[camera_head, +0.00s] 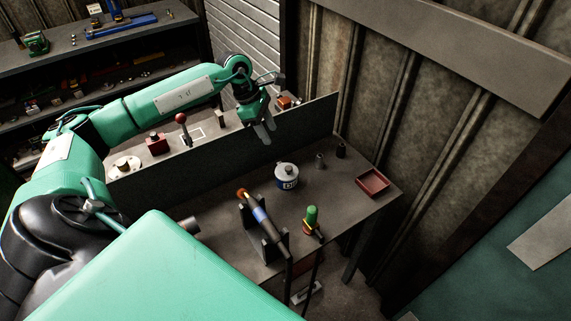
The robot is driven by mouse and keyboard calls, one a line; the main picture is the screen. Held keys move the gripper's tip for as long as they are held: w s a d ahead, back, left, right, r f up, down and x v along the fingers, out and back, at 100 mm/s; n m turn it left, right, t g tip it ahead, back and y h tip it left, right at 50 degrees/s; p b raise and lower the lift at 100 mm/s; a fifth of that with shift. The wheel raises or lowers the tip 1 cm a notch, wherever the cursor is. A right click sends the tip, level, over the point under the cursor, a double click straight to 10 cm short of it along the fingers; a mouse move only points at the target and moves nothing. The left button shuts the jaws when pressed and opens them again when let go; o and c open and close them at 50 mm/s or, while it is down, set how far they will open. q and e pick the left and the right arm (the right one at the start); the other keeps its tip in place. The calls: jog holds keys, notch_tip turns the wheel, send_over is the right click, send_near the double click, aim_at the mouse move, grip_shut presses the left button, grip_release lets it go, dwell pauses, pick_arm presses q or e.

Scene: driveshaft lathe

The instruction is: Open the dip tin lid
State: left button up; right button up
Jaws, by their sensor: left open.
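My left gripper (262,134) hangs from the green arm that reaches in from the left. Its fingers point down and are apart, with nothing between them. It is above and to the left of the tin, near the upright panel, and does not touch the tin. My right gripper does not show.
A torch-like tool (262,218) rests in a dark stand in front of the tin. A red tray (373,183) lies at the bench's right end.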

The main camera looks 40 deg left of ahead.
pick_arm(q)
jog(key=f, duration=0.1)
jog(key=p, duration=0.5)
send_near(288, 168)
jog(key=x, duration=0.6)
jog(key=shift+w+d+f, duration=0.1)
jog(key=shift+w+f, duration=0.05)
jog(key=shift+f, duration=0.05)
jog(key=shift+d+f, duration=0.25)
jog(key=shift+f, duration=0.35)
jog(key=shift+w+f, duration=0.1)
jog(key=shift+f, duration=0.15)
jog(key=c, duration=0.8)
grip_shut()
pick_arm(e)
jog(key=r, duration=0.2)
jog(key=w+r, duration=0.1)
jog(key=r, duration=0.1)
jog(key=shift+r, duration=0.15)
